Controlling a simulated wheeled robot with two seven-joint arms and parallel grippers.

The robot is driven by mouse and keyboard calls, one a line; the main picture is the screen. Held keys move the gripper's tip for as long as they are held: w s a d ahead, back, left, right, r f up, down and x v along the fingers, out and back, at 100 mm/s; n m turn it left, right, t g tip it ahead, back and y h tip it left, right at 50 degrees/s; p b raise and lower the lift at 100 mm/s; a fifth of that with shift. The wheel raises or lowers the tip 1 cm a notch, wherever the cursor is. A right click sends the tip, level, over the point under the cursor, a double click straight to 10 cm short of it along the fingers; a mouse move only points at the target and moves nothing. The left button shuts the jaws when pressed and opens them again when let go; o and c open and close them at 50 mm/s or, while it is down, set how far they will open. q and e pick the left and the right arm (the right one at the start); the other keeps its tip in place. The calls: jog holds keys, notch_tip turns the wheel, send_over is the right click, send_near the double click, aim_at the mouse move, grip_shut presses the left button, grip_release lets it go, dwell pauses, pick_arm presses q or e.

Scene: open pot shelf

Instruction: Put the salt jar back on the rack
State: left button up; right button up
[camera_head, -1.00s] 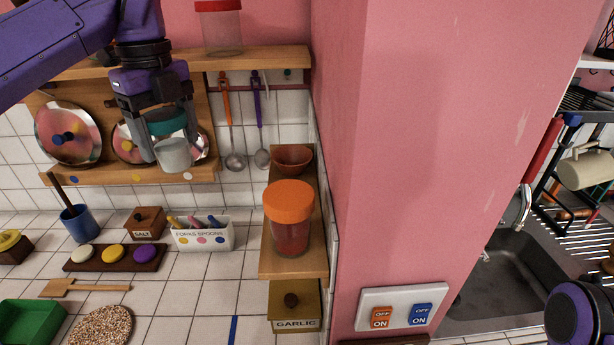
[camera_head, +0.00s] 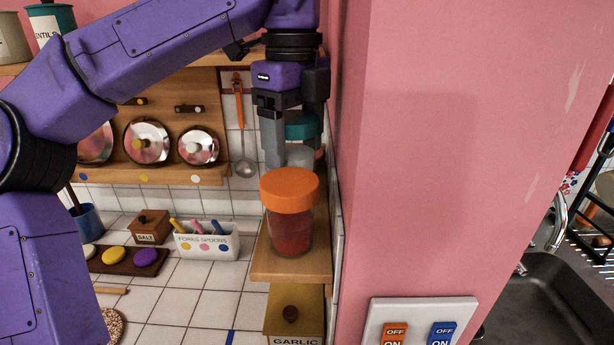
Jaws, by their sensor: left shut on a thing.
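My left gripper (camera_head: 298,150) is shut on a small clear jar with white contents and a teal lid (camera_head: 301,126), seemingly the salt jar. It holds the jar upright over the small wooden rack (camera_head: 292,268) on the pink wall's side, behind the orange-lidded jar (camera_head: 290,215). The orange-lidded jar stands at the rack's front end and hides the held jar's base, so I cannot tell whether it touches the rack. A brown bowl's edge shows just behind the held jar. My right gripper is not in view.
A pink wall corner (camera_head: 440,150) stands close to the right of the rack. Below the rack is a garlic box (camera_head: 294,314). A white forks-and-spoons holder (camera_head: 207,241) and a wooden salt box (camera_head: 151,227) stand on the tiled counter. Pot lids (camera_head: 147,143) hang on the left.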

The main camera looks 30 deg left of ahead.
aim_at(301, 165)
pick_arm(q)
jog(key=f+b, duration=0.2)
jog(key=f, duration=0.1)
jog(key=f+b, duration=0.1)
jog(key=shift+w+a+f, duration=0.1)
jog(key=shift+w+f, duration=0.15)
jog(key=shift+w, duration=0.05)
jog(key=shift+w+r, duration=0.1)
jog(key=shift+w, duration=0.1)
jog(key=shift+c, duration=0.5)
jog(key=shift+d, duration=0.25)
jog(key=shift+c, duration=0.5)
jog(key=shift+s, duration=0.25)
jog(key=o, duration=1.1)
jog(key=shift+a, duration=0.1)
jog(key=shift+o, duration=1.3)
jog(key=shift+w, duration=0.15)
